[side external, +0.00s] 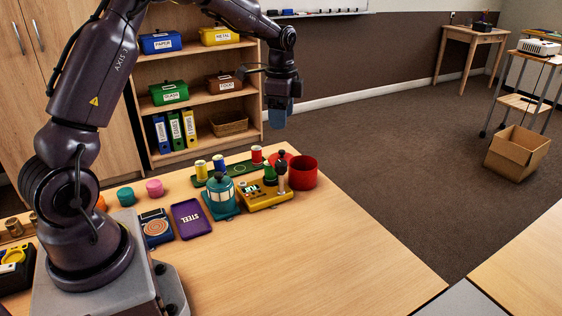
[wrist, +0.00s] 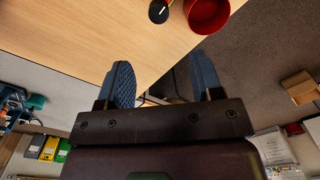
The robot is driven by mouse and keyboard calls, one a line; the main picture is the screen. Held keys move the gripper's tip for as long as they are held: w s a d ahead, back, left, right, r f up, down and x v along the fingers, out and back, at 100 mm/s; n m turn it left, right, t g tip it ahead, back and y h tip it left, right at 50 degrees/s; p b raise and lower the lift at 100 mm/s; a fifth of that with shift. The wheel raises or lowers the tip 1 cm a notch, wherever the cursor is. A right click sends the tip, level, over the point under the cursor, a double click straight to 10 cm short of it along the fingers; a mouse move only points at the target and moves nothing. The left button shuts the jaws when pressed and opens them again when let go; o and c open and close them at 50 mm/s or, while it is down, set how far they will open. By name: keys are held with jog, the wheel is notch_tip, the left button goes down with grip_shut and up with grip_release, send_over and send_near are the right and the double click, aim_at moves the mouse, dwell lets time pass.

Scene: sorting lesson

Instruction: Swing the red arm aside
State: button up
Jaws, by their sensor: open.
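My gripper (side external: 281,110) hangs in the air beyond the table's far edge, with its blue fingers pointing down. In the wrist view the two fingers of my gripper (wrist: 162,78) stand wide apart with nothing between them. A red round container (side external: 303,173) stands at the table's far right corner; it also shows in the wrist view (wrist: 207,12). A smaller red piece (side external: 280,156) is just left of it, behind a yellow device (side external: 265,193) with a black knob. I cannot make out a clear red arm; it may be hidden or too small to tell.
The front right of the table (side external: 340,250) is clear. A bookcase (side external: 200,70) with labelled bins stands behind.

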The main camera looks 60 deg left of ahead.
aim_at(281, 162)
jog(key=shift+m, duration=0.3)
notch_tip(281, 162, down, 13)
jog(key=shift+c, duration=0.4)
jog(key=c, duration=0.8)
jog(key=shift+c, duration=0.2)
